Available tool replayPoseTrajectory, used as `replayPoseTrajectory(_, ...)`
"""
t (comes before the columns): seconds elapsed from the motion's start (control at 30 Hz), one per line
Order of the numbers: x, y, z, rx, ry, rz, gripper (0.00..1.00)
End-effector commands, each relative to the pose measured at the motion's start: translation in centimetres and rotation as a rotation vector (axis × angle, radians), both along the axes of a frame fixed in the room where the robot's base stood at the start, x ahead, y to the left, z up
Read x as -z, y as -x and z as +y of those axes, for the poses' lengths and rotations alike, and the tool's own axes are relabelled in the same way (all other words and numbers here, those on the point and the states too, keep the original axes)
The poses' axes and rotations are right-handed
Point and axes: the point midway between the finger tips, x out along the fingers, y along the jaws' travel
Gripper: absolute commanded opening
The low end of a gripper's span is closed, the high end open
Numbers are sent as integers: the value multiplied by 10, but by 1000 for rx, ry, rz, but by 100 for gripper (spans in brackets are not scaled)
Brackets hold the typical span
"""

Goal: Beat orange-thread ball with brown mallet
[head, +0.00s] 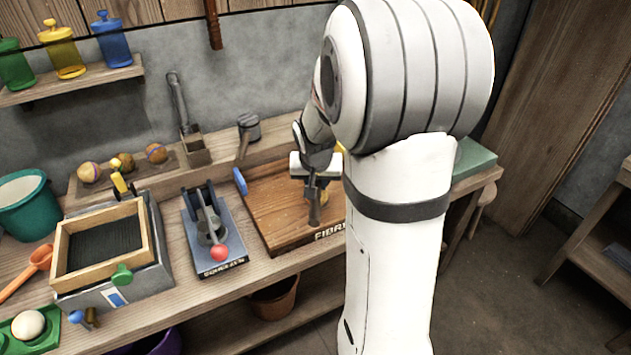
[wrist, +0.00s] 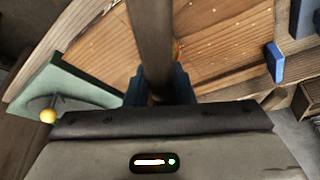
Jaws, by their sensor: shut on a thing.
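My gripper (head: 316,180) is shut on a brown handle-like piece (head: 315,212), which I take for the brown mallet, above the wooden board marked "FIBRE" (head: 275,215). In the wrist view my gripper's blue fingers (wrist: 159,90) close on this brown shaft (wrist: 150,40), which runs up out of the picture; its head cannot be made out. A small orange patch shows beside the shaft, too hidden to identify. Three thread-wound balls lie on the back ledge: a left one (head: 88,173), a middle one (head: 122,163) and an orange-and-blue one (head: 156,153). I cannot tell which is the orange-thread ball.
A blue piece (head: 240,181) stands at the board's left edge. Left of it are a blue press with a red knob (head: 220,253) and a framed tray (head: 100,203). A grey-headed tool (head: 249,127) stands behind. A green box (head: 473,160) is right of my arm.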

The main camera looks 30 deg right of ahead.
Motion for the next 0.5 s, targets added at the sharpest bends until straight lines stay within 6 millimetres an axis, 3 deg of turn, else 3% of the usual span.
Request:
replayPoseTrajectory(0.03,17,0,0,0,0,-1,0)
replayPoseTrajectory(0.1,27,0,0,-1,1,-1,0)
replayPoseTrajectory(0.33,11,0,0,0,0,-2,0)
replayPoseTrajectory(0.5,-16,0,0,-1,1,-3,0)
